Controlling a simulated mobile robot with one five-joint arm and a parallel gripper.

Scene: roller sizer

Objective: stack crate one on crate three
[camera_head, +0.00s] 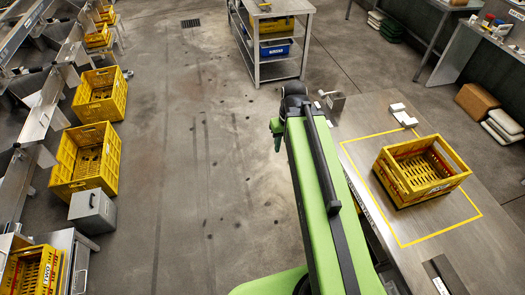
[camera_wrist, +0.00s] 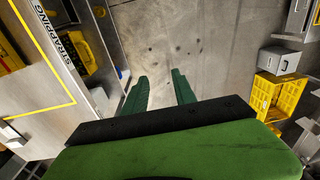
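A yellow slatted crate (camera_head: 420,170) sits upright inside a yellow tape outline on the metal table at right. Its label is too small to read. Another yellow crate (camera_head: 35,275) at the lower left carries a label that reads TWO. More yellow crates (camera_head: 86,160) and (camera_head: 100,95) stand on the floor at left, with no readable labels. I cannot tell which crates are one and three. My gripper (camera_wrist: 160,76) is open and empty, its two green fingers apart above bare floor, away from the crates.
The metal table (camera_head: 485,255) bears the word STRAPPING (camera_wrist: 70,52) on its edge. A grey box (camera_head: 92,210) stands beside the left crates. A shelf trolley (camera_head: 270,70) holds yellow and blue crates at the back. The middle floor is clear.

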